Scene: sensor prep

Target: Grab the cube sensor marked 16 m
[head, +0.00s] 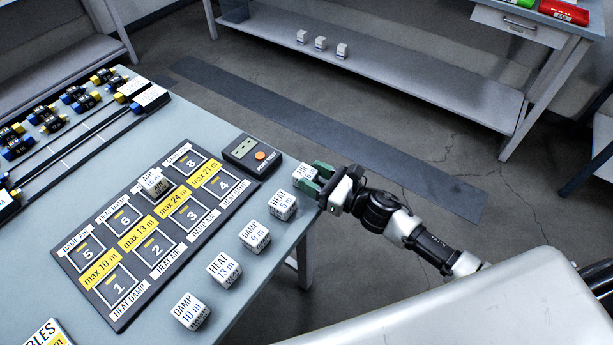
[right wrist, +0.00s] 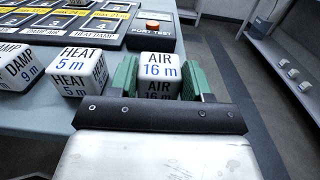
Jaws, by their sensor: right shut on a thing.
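The white cube sensor marked AIR 16 m (right wrist: 160,68) sits between the green fingers of my right gripper (right wrist: 159,84) in the right wrist view. In the head view the same cube (head: 304,175) is at the table's right edge, with my right gripper (head: 316,181) shut on it. I cannot tell if the cube still touches the table (head: 225,290). My left gripper is not in view.
Cubes marked HEAT 5 m (head: 282,206), DAMP 9 m (head: 254,237), HEAT 13 m (head: 224,269) and DAMP 10 m (head: 190,311) stand in a row nearby. An AIR 15 m cube (head: 155,184) sits on the numbered board (head: 117,318). The port tester (head: 251,156) is left of the gripper.

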